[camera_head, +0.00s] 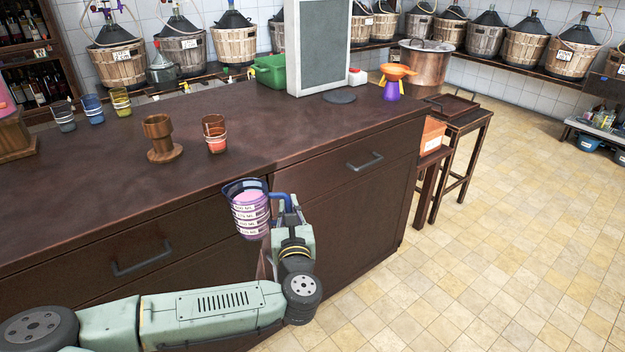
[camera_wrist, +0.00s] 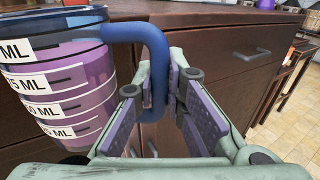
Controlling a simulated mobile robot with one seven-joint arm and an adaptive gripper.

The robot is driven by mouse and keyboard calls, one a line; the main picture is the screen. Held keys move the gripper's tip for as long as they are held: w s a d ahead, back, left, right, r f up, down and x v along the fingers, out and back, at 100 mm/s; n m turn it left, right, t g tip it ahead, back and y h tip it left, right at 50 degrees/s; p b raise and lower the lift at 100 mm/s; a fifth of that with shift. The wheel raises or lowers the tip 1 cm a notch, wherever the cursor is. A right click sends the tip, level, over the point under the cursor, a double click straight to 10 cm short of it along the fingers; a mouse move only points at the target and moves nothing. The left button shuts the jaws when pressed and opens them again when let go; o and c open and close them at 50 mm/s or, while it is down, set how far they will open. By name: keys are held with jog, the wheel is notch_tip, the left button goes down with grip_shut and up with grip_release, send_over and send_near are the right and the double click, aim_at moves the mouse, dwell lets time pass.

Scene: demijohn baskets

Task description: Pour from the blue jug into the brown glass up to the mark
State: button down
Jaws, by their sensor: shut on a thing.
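The blue jug (camera_head: 246,210) is see-through, with white ML labels and pink-purple liquid inside. It is held about upright in front of the counter's front edge. My gripper (camera_head: 284,205) is shut on its blue handle (camera_wrist: 156,65), which shows between the finger pads in the wrist view; the jug body (camera_wrist: 62,85) is at left there. The brown glass (camera_head: 214,128) stands upright on the counter, behind and left of the jug and apart from it. A pale line rings it, and reddish-pink shows in its lower part.
A wooden stand (camera_head: 160,140) is left of the brown glass. Grey (camera_head: 63,116), blue (camera_head: 93,108) and yellowish (camera_head: 121,102) glasses stand farther left. A framed board (camera_head: 322,50) and an orange-purple funnel (camera_head: 392,85) are behind. The dark counter (camera_head: 100,185) is clear near its front edge.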

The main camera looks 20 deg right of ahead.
jog(key=s+a+f+n+y, duration=0.1)
jog(key=a+f, duration=0.3)
jog(key=f, duration=0.4)
jog(key=s+a+f+n+y+b, duration=0.1)
jog(key=a+f+y, duration=0.3)
jog(key=f, duration=0.5)
jog(key=s+a+f+n+y, duration=0.3)
jog(key=a+f, duration=0.1)
jog(key=f, duration=0.5)
jog(key=shift+s+a+f, duration=0.15)
jog(key=shift+s+a, duration=0.05)
jog(key=shift+a, duration=0.1)
